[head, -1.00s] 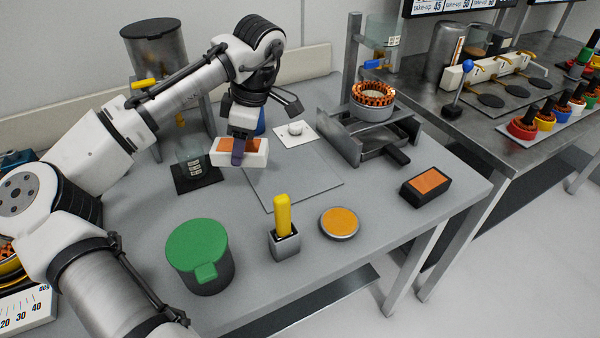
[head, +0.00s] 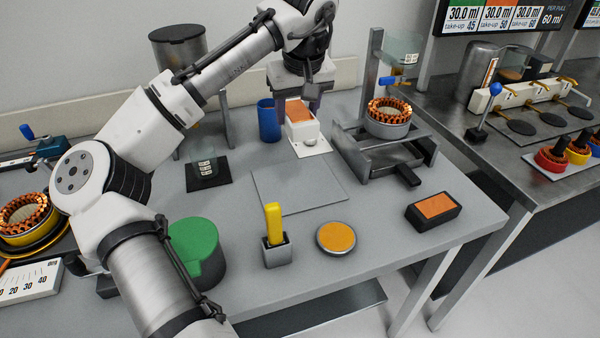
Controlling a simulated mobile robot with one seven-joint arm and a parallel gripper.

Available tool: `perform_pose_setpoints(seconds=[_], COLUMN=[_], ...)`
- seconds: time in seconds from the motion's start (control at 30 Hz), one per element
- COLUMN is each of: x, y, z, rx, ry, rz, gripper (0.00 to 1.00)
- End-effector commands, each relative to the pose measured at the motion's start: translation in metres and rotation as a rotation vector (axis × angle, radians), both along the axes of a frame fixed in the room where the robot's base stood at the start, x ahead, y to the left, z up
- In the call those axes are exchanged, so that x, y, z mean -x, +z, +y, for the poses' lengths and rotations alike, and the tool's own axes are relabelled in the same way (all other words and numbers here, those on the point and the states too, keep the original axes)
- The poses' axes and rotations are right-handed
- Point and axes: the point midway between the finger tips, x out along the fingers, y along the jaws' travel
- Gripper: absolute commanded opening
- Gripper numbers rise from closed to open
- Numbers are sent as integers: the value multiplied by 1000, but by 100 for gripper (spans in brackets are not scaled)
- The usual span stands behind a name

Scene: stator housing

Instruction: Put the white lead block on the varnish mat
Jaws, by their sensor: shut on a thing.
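The white lead block (head: 301,131), white with an orange top, is between the fingers of my gripper (head: 297,106) in the head view. My gripper is shut on it from above. The block is over or just behind a small white square sheet (head: 318,148); I cannot tell whether it touches it. A plain grey mat (head: 300,190) lies bare in the middle of the table. A black mat (head: 222,180) on the left carries a glass beaker. No label shows which of these is the varnish mat.
A blue cup (head: 268,121) stands just left of the block. A metal fixture with a copper-wound stator (head: 389,113) stands to the right. A green-lidded tub (head: 193,245), yellow-handled tool (head: 273,225), orange disc (head: 336,238) and black-orange block (head: 434,210) line the front.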

Motion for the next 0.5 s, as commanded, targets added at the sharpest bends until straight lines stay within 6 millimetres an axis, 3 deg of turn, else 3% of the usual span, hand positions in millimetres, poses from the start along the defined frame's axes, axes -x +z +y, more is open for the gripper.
perform_pose_setpoints(seconds=[0.3,0.5], x=[1,0], y=[-83,-113], z=[1,0], rx=[-1,-1], ry=[1,2], rz=[2,-1], gripper=[22,21])
